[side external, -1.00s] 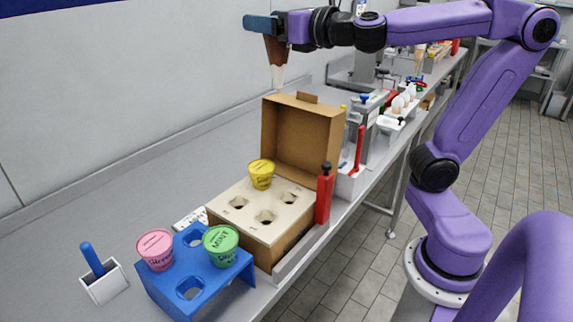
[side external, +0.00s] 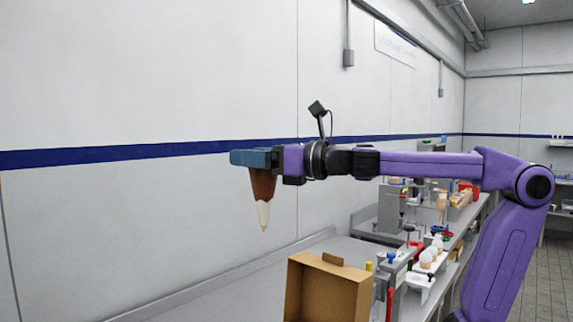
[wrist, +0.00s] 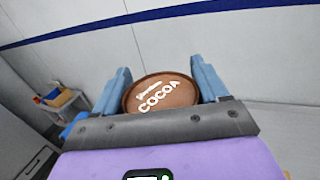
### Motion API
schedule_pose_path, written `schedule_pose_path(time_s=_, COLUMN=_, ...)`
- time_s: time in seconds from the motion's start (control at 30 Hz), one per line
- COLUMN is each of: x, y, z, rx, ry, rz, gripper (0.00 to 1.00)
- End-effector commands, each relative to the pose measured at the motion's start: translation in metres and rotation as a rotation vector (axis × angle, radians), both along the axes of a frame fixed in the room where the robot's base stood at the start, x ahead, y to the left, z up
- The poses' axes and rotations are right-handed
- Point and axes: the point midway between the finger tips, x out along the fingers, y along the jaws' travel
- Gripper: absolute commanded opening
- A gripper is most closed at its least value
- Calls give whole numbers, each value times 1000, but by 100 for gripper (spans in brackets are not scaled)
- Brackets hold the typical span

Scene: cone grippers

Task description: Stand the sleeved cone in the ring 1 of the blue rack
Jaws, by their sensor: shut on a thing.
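The sleeved cone (side external: 263,189) has a brown sleeve and a pale tip and hangs upright, tip down, in the side external view. In the wrist view its brown round top (wrist: 160,94) reads COCOA. My gripper (side external: 254,158) is shut on it near its top, high in the air, to the left of and above the open cardboard box. Both blue fingers flank the cone in the wrist view (wrist: 161,90). The blue rack and its rings are outside the side external view now, and I cannot make them out in the wrist view.
The cardboard box's raised lid (side external: 325,290) stands at the bottom edge of the side external view. Behind it a bench carries several tools and small holders (side external: 425,262). A wall with a blue stripe (side external: 120,155) lies behind my gripper.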

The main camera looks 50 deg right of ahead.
Motion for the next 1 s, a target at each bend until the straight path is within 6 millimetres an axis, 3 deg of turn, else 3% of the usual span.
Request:
schedule_pose_path(time_s=0.2, x=19, y=60, z=8, rx=6, ry=-5, rz=259, gripper=41)
schedule_pose_path(time_s=0.5, x=26, y=126, z=13, rx=10, ry=-12, rz=622, gripper=41)
schedule_pose_path(time_s=0.77, x=20, y=160, z=8, rx=7, ry=-13, rz=939, gripper=41)
schedule_pose_path(time_s=1.0, x=9, y=171, z=-2, rx=0, ry=-12, rz=1210, gripper=41)
